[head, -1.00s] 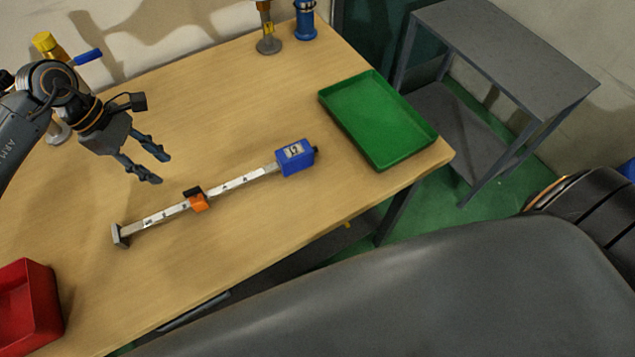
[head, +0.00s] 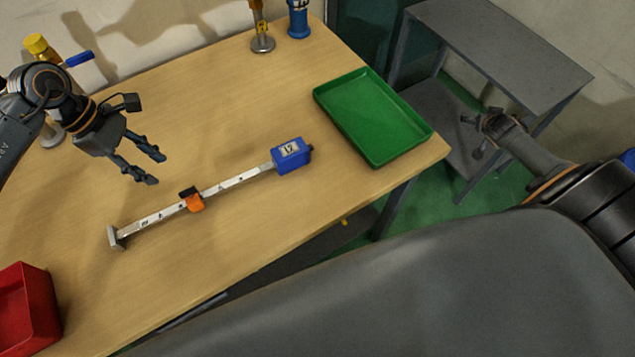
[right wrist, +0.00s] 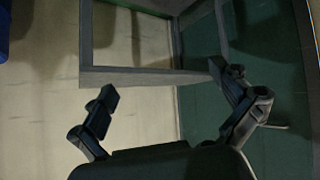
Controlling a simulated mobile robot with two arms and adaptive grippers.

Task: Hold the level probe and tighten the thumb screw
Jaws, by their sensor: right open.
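The level probe (head: 240,182) lies on the wooden table, a pale marked bar running from a grey foot at the lower left to a blue box (head: 288,155) at the upper right. An orange and black slider (head: 193,200) sits around its middle; I cannot make out the thumb screw, though a small dark knob (head: 309,148) sticks out of the blue box's right end. My left gripper (head: 156,168) is open and empty above the table, up and left of the slider. My right gripper (head: 476,135) is off the table's right side, open and empty; its spread fingers show in the right wrist view (right wrist: 172,95).
A green tray (head: 407,150) lies at the table's right end. A red bin (head: 48,300) stands at the lower left. A blue fitting (head: 299,20) and a metal stand (head: 262,43) are at the back edge. A grey side table (head: 500,45) stands near my right gripper.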

